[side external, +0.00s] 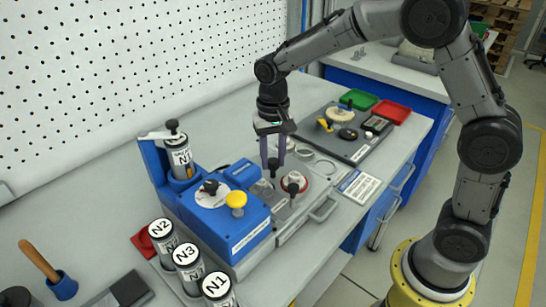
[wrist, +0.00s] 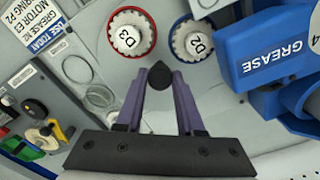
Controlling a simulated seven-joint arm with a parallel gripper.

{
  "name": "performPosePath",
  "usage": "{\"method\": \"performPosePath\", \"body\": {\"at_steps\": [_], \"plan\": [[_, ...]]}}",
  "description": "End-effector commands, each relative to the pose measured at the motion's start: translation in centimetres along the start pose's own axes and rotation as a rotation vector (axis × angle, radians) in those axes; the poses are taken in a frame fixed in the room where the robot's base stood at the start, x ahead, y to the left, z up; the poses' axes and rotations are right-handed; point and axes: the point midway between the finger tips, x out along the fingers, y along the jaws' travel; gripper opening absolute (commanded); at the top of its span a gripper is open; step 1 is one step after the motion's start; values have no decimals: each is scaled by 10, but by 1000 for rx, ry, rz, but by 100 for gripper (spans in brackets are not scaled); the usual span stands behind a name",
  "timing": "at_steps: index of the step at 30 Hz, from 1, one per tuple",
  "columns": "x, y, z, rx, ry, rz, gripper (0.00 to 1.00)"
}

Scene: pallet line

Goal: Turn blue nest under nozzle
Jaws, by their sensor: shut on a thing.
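My gripper (side external: 273,162) reaches straight down over the grey fixture beside the blue grease machine (side external: 225,215). In the wrist view my gripper (wrist: 160,80) is shut on a black knob (wrist: 160,90) standing between its fingertips. Beyond the fingers are two round nests: a red-ringed one (wrist: 152,34) holding a part marked D3, and a blue-ringed one (wrist: 177,42) holding a part marked D2. The blue-ringed nest lies on the side toward the machine marked GREASE (wrist: 275,60). In the side view the red-ringed nest (side external: 303,180) shows; I cannot make out the blue ring there.
Grease canisters N2 (side external: 163,236), N3 (side external: 187,262) and N1 (side external: 217,290) stand at the front. A dark tray (side external: 345,148) with small parts lies behind the fixture, with green (side external: 360,98) and red (side external: 392,111) bins beyond. An instruction card (side external: 358,186) lies to the right.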

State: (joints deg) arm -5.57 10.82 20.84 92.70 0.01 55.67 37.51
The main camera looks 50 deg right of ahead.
Motion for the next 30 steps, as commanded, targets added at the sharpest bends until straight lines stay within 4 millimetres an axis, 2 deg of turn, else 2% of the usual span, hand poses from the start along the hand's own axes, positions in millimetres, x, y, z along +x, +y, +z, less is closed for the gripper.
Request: {"method": "performPosePath", "body": {"at_steps": [13,30], "plan": [[-2,-1,-1,173,4,-4,0],[-2,-1,-1,229,5,-4,0]]}}
